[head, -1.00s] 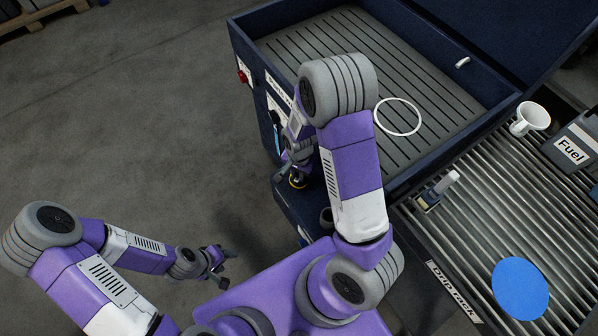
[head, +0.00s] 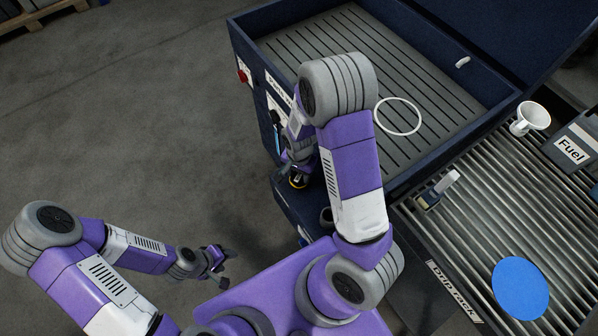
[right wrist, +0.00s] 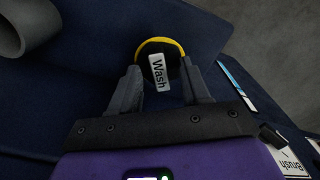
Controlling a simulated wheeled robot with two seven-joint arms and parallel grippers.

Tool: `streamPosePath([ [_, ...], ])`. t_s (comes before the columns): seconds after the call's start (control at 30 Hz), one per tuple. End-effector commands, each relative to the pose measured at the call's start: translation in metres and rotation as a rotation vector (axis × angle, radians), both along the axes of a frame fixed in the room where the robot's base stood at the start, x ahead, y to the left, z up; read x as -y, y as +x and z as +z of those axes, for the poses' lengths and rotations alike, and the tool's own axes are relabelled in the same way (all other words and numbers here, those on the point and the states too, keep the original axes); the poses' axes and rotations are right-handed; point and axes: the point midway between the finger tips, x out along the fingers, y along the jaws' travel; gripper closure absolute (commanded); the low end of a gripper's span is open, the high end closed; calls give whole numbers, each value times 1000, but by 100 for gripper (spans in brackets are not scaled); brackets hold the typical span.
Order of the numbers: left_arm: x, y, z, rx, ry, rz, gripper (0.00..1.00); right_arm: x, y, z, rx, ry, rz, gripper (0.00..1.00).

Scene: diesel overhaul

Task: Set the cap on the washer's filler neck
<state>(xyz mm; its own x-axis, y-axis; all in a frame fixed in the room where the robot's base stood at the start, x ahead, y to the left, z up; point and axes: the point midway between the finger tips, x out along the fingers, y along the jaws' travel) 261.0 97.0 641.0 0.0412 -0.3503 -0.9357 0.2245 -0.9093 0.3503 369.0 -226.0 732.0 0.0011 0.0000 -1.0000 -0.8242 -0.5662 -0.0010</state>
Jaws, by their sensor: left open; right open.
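The cap (right wrist: 172,52) is dark with a yellow rim and a white "Wash" label. In the right wrist view it is between and just beyond the fingertips of my right gripper (right wrist: 163,76), which is open. In the head view the cap (head: 298,182) shows as a small dark and yellow spot at the washer's (head: 262,105) front ledge, below my right gripper. My left gripper (head: 220,265) is open and empty over the floor, away from the washer.
A grey cylindrical part (right wrist: 28,25) stands beside the cap on the blue ledge. A white ring (head: 398,116) lies on the washer's slatted tray. The drip rack (head: 475,240) at right holds a white cup (head: 530,118), a blue disc (head: 520,288) and a small bottle-like item (head: 438,189).

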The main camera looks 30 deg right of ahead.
Motion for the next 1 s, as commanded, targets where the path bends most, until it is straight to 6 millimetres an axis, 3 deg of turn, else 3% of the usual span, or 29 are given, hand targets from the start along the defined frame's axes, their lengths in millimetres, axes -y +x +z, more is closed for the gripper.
streamPosePath([
  [0.17, 0, 0, 5, 0, 0, 0, 47, 0, 0, 11, 1, 0, 0, 53],
  [0.53, 0, 0, 27, 0, 0, 0, 47, 0, 0, 69, 2, 0, 1, 53],
  [1.0, 0, 0, 29, 0, 0, 0, 47, 0, 0, 75, 0, 0, 0, 53],
])
